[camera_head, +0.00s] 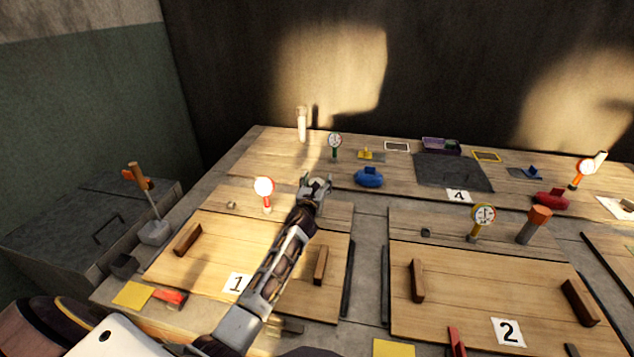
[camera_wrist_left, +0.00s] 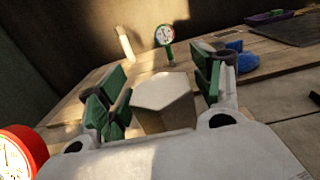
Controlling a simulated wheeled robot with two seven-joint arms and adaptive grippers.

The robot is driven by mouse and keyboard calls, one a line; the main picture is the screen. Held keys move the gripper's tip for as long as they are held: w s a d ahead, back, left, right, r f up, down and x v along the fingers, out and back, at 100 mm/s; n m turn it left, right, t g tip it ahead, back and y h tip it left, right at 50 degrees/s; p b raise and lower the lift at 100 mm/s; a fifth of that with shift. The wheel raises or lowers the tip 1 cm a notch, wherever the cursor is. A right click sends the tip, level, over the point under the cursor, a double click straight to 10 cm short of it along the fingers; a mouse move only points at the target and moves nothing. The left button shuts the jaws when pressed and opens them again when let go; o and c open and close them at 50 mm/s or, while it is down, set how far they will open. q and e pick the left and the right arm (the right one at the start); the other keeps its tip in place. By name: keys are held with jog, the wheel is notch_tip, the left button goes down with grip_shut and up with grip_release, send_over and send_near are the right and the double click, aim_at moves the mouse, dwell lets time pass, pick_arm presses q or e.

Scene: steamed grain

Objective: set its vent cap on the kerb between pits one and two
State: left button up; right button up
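The pit one lid (camera_head: 215,247) bears the number 1 and two brown handles. The pit two lid (camera_head: 460,292) bears the number 2. A grey kerb (camera_head: 368,260) runs between them. A narrow gap seems to show at the right; contact at the left is unclear. My right gripper is not in view.
A red-and-white gauge (camera_head: 264,187) stands left of the gripper; its red rim is close in the left wrist view (camera_wrist_left: 22,150). A blue object (camera_head: 369,177) lies behind right.

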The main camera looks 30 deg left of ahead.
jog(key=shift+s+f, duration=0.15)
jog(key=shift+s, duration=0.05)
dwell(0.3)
pick_arm(q)
jog(key=shift+s+d, duration=0.1)
jog(key=shift+s, duration=0.2)
jog(key=shift+s+d, duration=0.15)
jog(key=shift+s, duration=0.55)
jog(key=p+v, duration=0.1)
jog(key=v, duration=1)
jog(key=shift+s+a, duration=0.3)
jog(key=shift+s, duration=0.2)
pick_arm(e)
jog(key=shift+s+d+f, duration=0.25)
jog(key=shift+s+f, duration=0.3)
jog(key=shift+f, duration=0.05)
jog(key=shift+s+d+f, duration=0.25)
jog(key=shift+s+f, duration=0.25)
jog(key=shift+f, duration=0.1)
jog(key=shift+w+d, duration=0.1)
